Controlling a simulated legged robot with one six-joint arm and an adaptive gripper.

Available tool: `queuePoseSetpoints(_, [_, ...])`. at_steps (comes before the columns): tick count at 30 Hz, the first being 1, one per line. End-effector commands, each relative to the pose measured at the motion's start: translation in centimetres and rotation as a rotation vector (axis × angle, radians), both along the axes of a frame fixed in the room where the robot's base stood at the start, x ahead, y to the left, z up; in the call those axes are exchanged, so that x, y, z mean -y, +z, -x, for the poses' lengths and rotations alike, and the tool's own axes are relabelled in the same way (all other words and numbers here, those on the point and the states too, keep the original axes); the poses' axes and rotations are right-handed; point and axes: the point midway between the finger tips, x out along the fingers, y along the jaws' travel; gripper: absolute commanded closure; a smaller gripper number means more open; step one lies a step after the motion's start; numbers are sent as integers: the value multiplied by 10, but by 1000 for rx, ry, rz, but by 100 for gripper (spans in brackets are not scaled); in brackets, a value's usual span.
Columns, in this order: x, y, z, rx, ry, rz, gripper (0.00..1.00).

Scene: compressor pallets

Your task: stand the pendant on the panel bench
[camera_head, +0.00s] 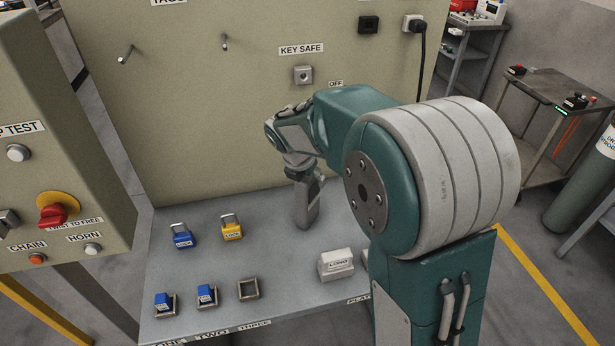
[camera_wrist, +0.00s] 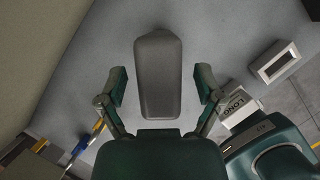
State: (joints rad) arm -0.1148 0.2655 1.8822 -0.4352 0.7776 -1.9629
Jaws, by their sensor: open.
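The pendant (camera_head: 307,205) is a grey, elongated handset. In the head view it is upright, slightly tilted, with its lower end at the panel bench (camera_head: 210,285); I cannot tell whether it is fully seated on the surface. My gripper (camera_head: 302,170) is at its upper end, partly hidden by my own arm. In the wrist view the pendant (camera_wrist: 158,65) lies between the two spread fingers of my gripper (camera_wrist: 160,82), with a visible gap on each side. The fingers are open.
A blue padlock (camera_head: 182,236) and a yellow padlock (camera_head: 231,229) lie left of the pendant. Small square holders (camera_head: 248,289) line the front left. A pale block marked LONG (camera_head: 336,264) stands in front. The tan panel (camera_head: 240,110) rises behind the bench.

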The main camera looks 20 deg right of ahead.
Motion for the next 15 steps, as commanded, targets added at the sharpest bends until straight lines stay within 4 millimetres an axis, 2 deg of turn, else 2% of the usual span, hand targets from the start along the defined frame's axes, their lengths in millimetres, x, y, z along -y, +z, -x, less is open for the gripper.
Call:
queuePoseSetpoints(5, [-3, 12, 3, 2, 0, -1, 15])
queuePoseSetpoints(15, [-22, 75, 22, 5, 2, -2, 15])
